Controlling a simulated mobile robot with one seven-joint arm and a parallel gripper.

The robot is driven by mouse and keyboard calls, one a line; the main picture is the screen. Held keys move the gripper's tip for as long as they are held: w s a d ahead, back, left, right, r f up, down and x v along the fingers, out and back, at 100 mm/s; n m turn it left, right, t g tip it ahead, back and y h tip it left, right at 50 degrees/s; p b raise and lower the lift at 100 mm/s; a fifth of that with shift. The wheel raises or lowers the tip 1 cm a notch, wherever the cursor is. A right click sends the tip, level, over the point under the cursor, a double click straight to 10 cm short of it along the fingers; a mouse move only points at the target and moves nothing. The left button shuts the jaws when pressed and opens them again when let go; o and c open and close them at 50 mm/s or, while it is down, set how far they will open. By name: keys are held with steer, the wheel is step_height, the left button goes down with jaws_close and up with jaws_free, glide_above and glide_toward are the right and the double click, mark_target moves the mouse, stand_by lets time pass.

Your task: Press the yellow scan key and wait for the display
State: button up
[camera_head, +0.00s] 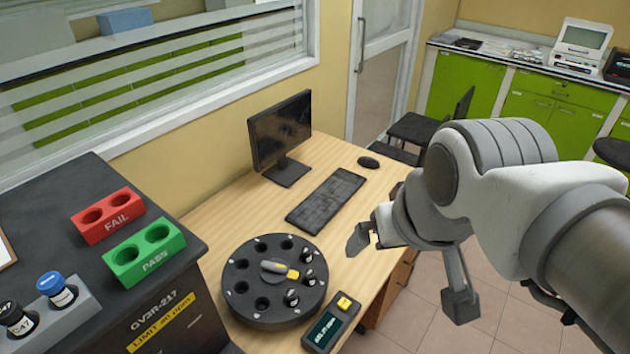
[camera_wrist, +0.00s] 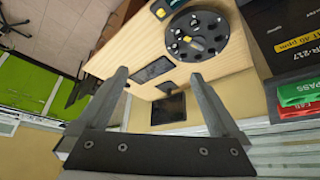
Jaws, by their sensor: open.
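The yellow scan key (camera_head: 344,303) sits on top of a small dark box at the front edge of the wooden desk. The display (camera_head: 326,328) on the same box is lit with faint greenish text, too small to read. My gripper (camera_head: 362,238) is open and empty, above the desk's right edge, behind and to the right of the box. Its two fingers (camera_wrist: 162,85) are spread wide in the wrist view. It does not touch the key.
A round black carousel (camera_head: 242,310) with several vials stands left of the box. Behind it are a keyboard (camera_head: 325,200), mouse (camera_head: 369,162) and monitor (camera_head: 281,130). Red FAIL (camera_head: 108,228) and green PASS (camera_head: 128,268) blocks stand on the dark cabinet at left.

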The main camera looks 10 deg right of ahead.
steer(key=shift+s, duration=0.1)
steer(key=shift+c, duration=0.2)
jaws_close()
stand_by(1.3)
